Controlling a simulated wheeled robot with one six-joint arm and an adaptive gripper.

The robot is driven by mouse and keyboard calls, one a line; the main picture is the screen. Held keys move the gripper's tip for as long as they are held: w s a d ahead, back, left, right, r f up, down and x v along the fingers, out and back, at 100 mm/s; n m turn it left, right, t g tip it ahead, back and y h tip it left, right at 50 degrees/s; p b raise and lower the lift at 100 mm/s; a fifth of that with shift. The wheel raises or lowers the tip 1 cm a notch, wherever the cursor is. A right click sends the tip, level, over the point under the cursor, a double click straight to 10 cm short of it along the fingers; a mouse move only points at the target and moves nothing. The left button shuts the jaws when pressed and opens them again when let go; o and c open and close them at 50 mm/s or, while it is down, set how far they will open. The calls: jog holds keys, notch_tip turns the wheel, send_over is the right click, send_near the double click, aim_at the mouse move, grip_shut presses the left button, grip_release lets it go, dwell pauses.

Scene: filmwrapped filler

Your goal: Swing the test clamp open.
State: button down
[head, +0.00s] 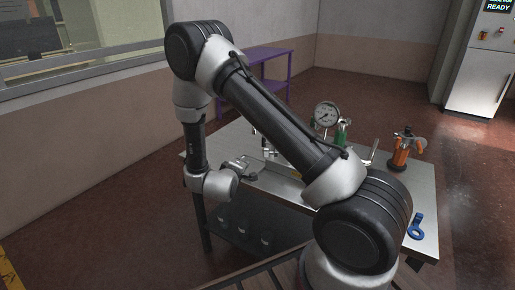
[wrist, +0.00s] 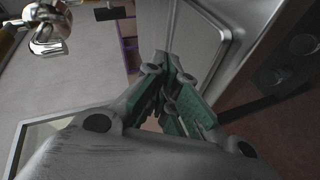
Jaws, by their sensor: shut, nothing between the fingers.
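My gripper (head: 243,166) hangs over the near left part of the steel table (head: 284,186). In the wrist view its green-padded fingers (wrist: 172,75) are drawn together with nothing seen between them. A shiny chrome part (wrist: 50,32) shows at the upper left of the wrist view, apart from the fingers. In the head view a metal fitting (head: 267,147) stands just beyond my gripper, partly hidden by my arm. I cannot tell for sure which part is the test clamp, or whether it is open.
A pressure gauge (head: 326,115) stands at the table's back. An orange device (head: 400,155) stands at the right, and a blue ring-ended tool (head: 416,226) lies at the right front. Clear bottles (head: 243,228) stand below the tabletop.

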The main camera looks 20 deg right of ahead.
jog(key=s+r+n+t+h, duration=0.2)
jog(key=s+n+h, duration=0.1)
jog(key=s+h, duration=0.15)
jog(key=shift+y, duration=0.45)
jog(key=x, duration=1.2)
jog(key=shift+w+d+r, duration=0.2)
jog(key=shift+d+r, duration=0.05)
jog(key=shift+d, duration=0.1)
jog(key=shift+w, duration=0.1)
jog(key=shift+w+m+g+h, duration=0.25)
jog(key=shift+m+g+h, duration=0.15)
jog(key=shift+m+h, duration=0.1)
